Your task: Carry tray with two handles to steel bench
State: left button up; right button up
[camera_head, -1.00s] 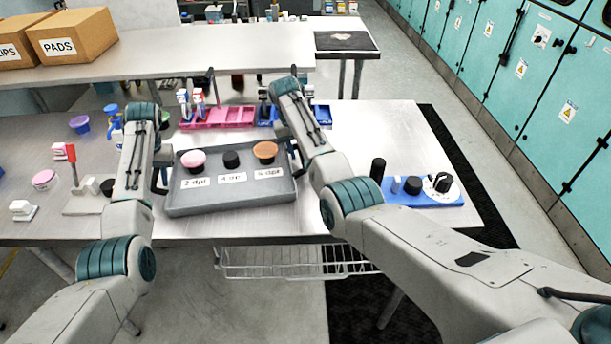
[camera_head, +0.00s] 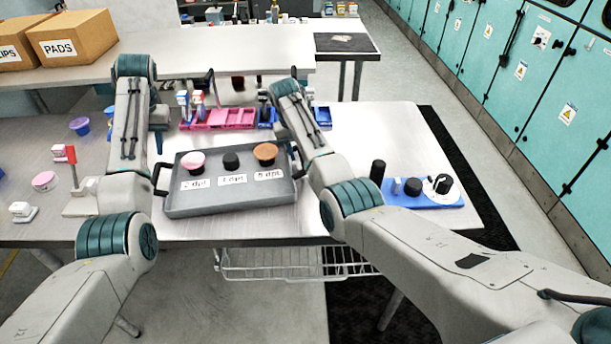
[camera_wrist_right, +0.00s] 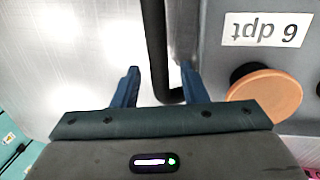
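The grey tray (camera_head: 230,204) lies on the near metal table with a black handle at each short side. It holds a pink-topped, a black and an orange-topped piece, with "dpt" labels in front. The left handle (camera_head: 158,180) is bare. My left gripper (camera_head: 159,116) is beyond that handle, apart from the tray; its finger opening is unclear. My right gripper (camera_wrist_right: 158,88) has its fingers apart, with the right handle (camera_wrist_right: 155,40) between them. In the head view my right arm hides much of that handle.
The near table (camera_head: 380,125) also carries pink (camera_head: 228,118) and blue racks behind the tray and a blue base with black knobs (camera_head: 425,192) at right. Another metal bench (camera_head: 220,62) stands behind, with cardboard boxes (camera_head: 75,38) at its left and a wide clear top.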

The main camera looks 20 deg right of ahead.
notch_tip(320, 180, up, 12)
jog(key=a, duration=0.2)
jog(key=shift+w+a+f, duration=0.15)
dwell(0.5)
